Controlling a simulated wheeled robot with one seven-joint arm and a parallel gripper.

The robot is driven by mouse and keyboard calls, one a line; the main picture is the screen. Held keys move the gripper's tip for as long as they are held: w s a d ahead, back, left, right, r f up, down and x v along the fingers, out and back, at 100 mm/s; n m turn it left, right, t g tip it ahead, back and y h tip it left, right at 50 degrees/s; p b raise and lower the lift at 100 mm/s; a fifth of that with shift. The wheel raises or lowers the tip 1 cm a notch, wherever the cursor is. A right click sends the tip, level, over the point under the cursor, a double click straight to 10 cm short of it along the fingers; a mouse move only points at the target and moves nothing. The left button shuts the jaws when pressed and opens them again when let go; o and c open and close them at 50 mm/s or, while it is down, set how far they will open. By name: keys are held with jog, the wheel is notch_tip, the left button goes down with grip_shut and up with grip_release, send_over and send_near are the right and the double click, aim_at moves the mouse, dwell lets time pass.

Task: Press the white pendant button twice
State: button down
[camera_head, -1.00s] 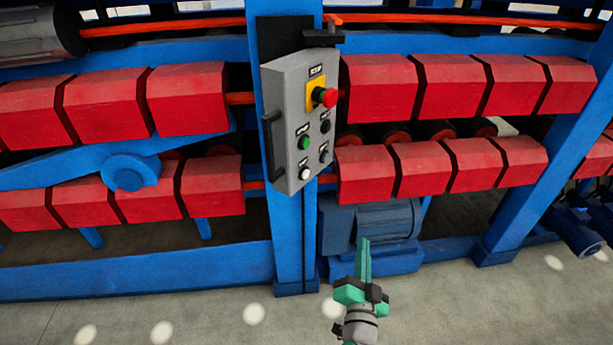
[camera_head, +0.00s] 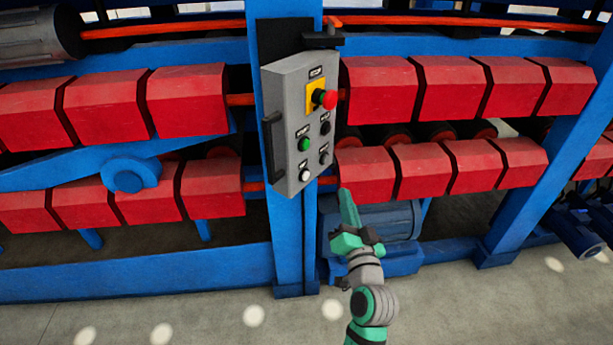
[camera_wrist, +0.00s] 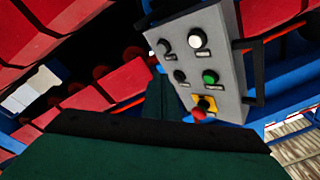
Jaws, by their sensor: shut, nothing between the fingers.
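The white button (camera_head: 304,176) is at the lower left of a grey pendant box (camera_head: 290,110) on a blue post. In the wrist view the pendant appears turned over, and the white button (camera_wrist: 198,39) is near its top. My gripper (camera_head: 345,192) is shut and empty, its green fingers pointing up, to the right of and a little below the white button. A gap shows between the fingertips and the button in the head view. In the wrist view my gripper (camera_wrist: 161,84) partly covers the area beside the pendant.
The pendant also bears a green button (camera_head: 304,144), two black buttons and a red emergency stop (camera_head: 327,99) on a yellow plate. A black handle (camera_head: 271,146) is on its left side. Red rollers (camera_head: 362,174) and a blue motor (camera_head: 390,220) stand close behind my gripper.

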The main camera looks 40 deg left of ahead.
jog(key=a, duration=0.8)
jog(key=shift+s+a, duration=0.2)
jog(key=shift+s, duration=0.15)
jog(key=shift+a, duration=0.15)
dwell(1.7)
jog(key=shift+a, duration=0.25)
jog(key=shift+s+a, duration=0.1)
jog(key=shift+a, duration=0.4)
dwell(0.8)
dwell(0.4)
jog(key=shift+d, duration=0.95)
jog(key=shift+w+d, duration=0.15)
jog(key=shift+d, duration=1.1)
jog(key=shift+w+d, duration=0.1)
jog(key=shift+d, duration=1.15)
